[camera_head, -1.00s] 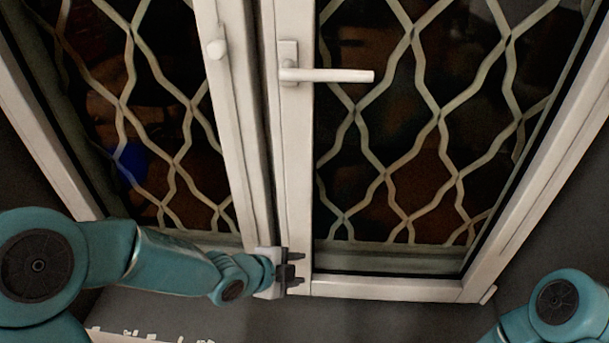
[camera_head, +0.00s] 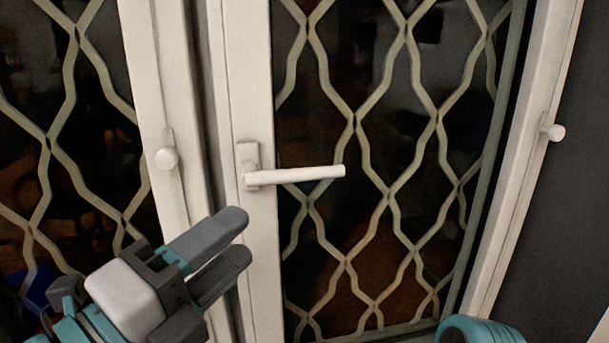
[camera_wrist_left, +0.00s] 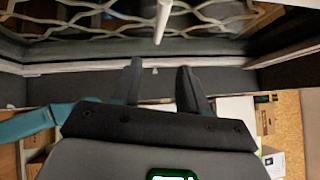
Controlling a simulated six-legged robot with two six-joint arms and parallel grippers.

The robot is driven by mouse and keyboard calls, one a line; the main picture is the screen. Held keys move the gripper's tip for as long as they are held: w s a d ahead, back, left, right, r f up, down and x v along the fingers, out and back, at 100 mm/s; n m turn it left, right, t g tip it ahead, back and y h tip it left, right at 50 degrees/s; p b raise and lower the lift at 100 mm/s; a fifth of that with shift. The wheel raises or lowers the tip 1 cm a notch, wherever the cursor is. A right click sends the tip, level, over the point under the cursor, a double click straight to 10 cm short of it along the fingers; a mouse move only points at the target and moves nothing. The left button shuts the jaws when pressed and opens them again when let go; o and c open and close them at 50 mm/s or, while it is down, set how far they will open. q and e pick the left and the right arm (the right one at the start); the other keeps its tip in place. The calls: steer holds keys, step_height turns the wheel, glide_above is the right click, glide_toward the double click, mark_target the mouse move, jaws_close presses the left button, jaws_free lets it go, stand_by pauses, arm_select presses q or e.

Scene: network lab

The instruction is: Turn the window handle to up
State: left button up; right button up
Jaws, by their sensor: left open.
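The white window handle (camera_head: 300,175) sits on the frame of the right window sash and points to the right, about level. My left gripper (camera_head: 247,237) is below and a little left of the handle, apart from it, with its two grey fingers open and empty. In the left wrist view the fingers (camera_wrist_left: 160,75) stand apart, and a white bar (camera_wrist_left: 162,20), which looks like the handle, shows ahead near the gap between them. Of my right arm only a teal part shows at the bottom right of the head view; its gripper is out of view.
A white knob (camera_head: 167,158) is on the left sash frame, near my left gripper. Another knob (camera_head: 556,132) is on the right outer frame. A wavy metal grille (camera_head: 388,190) is behind the glass. The space around the handle is clear.

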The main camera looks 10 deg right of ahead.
arm_select(q)
glide_toward(302, 178)
steer(key=p+x, duration=0.3)
steer(key=x, duration=0.7)
steer(key=shift+w+d+p, duration=0.25)
steer(key=shift+p, duration=0.05)
steer(key=shift+w+d+r, duration=0.1)
steer(key=shift+w+d, duration=0.05)
steer(key=shift+d, duration=0.25)
steer(key=shift+a, duration=0.1)
steer(key=shift+w+a, duration=0.1)
steer(key=shift+c, duration=0.2)
jaws_close()
